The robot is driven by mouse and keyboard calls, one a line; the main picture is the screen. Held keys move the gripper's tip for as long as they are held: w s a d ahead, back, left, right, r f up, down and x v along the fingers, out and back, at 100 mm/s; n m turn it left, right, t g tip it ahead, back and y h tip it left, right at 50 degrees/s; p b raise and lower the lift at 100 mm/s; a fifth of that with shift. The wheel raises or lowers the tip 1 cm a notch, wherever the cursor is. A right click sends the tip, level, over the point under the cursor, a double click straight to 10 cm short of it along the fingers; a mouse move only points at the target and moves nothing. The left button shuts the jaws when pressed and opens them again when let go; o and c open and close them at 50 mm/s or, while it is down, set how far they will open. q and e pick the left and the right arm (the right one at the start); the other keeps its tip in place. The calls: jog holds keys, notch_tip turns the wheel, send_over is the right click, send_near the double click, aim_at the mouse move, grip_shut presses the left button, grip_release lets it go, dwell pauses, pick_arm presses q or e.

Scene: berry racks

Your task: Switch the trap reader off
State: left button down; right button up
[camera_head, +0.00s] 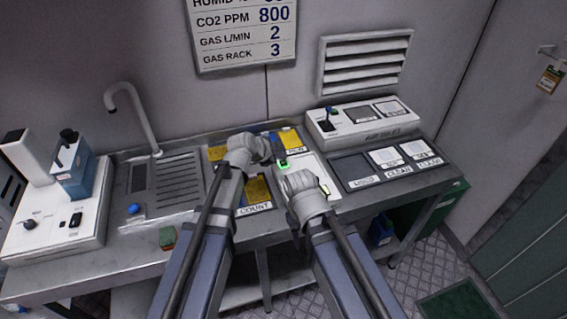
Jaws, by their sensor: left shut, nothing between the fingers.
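I cannot tell for sure which device is the trap reader, as its label is not legible. A white console (345,132) with a small dark lever (329,113) stands at the back right of the bench. A small lit green indicator (283,164) shows in the middle of the bench, close to my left gripper (276,150). The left gripper is shut and empty, with its fingers partly hidden by its wrist. My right gripper (318,188) is above the bench, right of and nearer than the left one; its fingers are mostly hidden.
A white instrument with a blue block (75,178) and switches stands at the left, beside a sink drainer (165,185) with a tap (135,105). Yellow pads (257,190) lie mid-bench. Labelled trays (352,170) are at the right. A wall panel (243,35) hangs above.

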aim_at(281, 165)
pick_arm(q)
jog(key=shift+f+b, duration=0.35)
jog(key=shift+f, duration=0.05)
jog(key=shift+f+b, duration=0.5)
dwell(0.6)
jog(key=shift+r, duration=0.2)
jog(key=shift+r+p, duration=0.75)
jog(key=shift+p, duration=0.25)
notch_tip(281, 165, up, 5)
jog(key=p, duration=0.5)
